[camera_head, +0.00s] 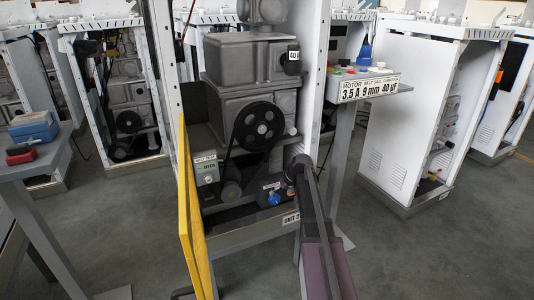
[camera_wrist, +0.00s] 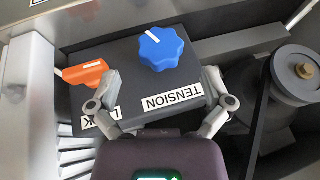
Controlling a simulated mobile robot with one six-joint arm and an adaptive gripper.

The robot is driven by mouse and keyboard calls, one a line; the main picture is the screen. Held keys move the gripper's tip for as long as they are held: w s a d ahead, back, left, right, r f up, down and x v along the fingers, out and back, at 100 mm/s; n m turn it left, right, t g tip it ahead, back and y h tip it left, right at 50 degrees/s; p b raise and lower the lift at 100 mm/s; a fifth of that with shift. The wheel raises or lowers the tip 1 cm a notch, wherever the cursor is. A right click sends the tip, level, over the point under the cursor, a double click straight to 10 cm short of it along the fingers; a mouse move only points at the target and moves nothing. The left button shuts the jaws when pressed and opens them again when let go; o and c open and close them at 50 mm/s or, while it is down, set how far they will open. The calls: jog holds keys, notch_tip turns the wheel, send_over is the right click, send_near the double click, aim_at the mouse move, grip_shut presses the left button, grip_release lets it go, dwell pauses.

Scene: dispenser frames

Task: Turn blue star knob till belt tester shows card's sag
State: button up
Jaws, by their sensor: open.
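The blue star knob (camera_wrist: 160,50) sits on a dark box behind the TENSION label, with a white mark on its upper left. It also shows in the head view (camera_head: 274,199), low in the dispenser frame. My gripper (camera_wrist: 161,82) is open, its fingers apart on either side of the box's front part, short of the knob and not visibly touching it. The belt tester (camera_head: 207,168), a pale box labelled BELT TEST, has a small display whose number is too small to read. The card (camera_head: 369,88) reads belt sag 9 mm, beside 3.5 A and 40 µF.
An orange lever (camera_wrist: 86,74) by the partly covered LOCK label is left of the knob. A pulley and belt (camera_wrist: 293,72) are close on the right. A black pulley (camera_head: 259,126) is above. A yellow panel (camera_head: 190,215) stands at the front left of the frame.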

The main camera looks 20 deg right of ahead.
jog(key=p+v, duration=0.8)
jog(key=v, duration=0.1)
jog(key=s+a+r+g+p, duration=0.1)
jog(key=s+a+r+p, duration=0.1)
jog(key=a+r+p, duration=0.4)
jog(key=s+a+r+g+p, duration=0.1)
jog(key=s+a+r+p, duration=0.2)
jog(key=a+r+p, duration=0.3)
notch_tip(320, 180, up, 3)
jog(key=p, duration=0.3)
jog(key=shift+s+h+p, duration=0.3)
jog(key=shift+p, duration=0.1)
jog(key=shift+a+r, duration=0.15)
dwell(0.4)
jog(key=s+a+g+h, duration=0.2)
jog(key=s+a, duration=1.2)
jog(key=s, duration=0.1)
notch_tip(320, 180, up, 12)
jog(key=p, duration=1.3)
jog(key=shift+w, duration=0.3)
jog(key=shift+a+r, duration=0.1)
dwell(0.5)
